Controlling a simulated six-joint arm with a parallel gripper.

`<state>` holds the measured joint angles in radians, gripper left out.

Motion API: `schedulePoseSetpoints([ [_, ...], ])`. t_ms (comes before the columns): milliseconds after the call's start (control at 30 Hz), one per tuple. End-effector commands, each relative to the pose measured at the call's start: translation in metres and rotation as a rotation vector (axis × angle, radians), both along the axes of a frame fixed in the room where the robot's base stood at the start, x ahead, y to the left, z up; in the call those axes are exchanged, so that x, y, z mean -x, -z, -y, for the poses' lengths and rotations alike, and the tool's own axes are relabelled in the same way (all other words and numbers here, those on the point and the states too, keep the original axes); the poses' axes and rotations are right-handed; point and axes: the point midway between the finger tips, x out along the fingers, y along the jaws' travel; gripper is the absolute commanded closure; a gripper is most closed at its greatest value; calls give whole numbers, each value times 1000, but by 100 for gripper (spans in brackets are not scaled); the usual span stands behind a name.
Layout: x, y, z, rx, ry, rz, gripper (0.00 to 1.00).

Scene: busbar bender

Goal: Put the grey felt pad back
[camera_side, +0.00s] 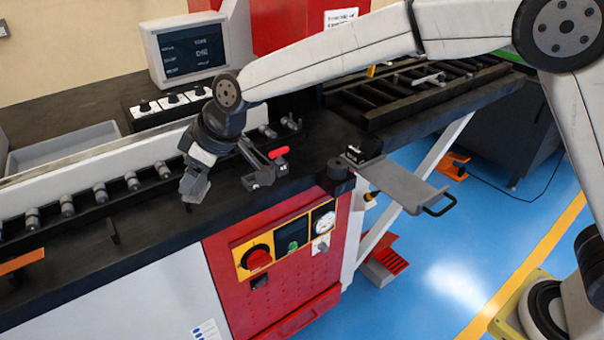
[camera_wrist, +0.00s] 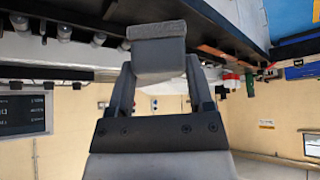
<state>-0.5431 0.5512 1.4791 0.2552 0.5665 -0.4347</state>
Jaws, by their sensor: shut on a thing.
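The grey felt pad (camera_wrist: 158,31) is at the end of my gripper (camera_wrist: 160,75) in the wrist view. It has a rough, fuzzy grey face on top of a smoother, darker grey body, and my two dark fingers close on it from both sides. In the side view my gripper (camera_side: 197,172) points down over the front of the machine's dark bed, with the grey pad (camera_side: 194,188) at its tip. The pad appears raised above the bed; I cannot tell whether it touches anything.
A row of metal rollers (camera_side: 101,192) runs along the bed to the left. A red-handled clamp (camera_side: 278,153) stands close to the right of my gripper. A monitor (camera_side: 190,48) and a switch box (camera_side: 165,104) are behind. A grey shelf with a handle (camera_side: 400,182) juts out at right.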

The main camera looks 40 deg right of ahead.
Motion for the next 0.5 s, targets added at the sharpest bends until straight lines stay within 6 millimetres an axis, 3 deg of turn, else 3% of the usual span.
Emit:
schedulePoseSetpoints([
  [267,-1,1,-2,0,-10,-1,97],
  [500,-15,8,-9,1,-8,0,97],
])
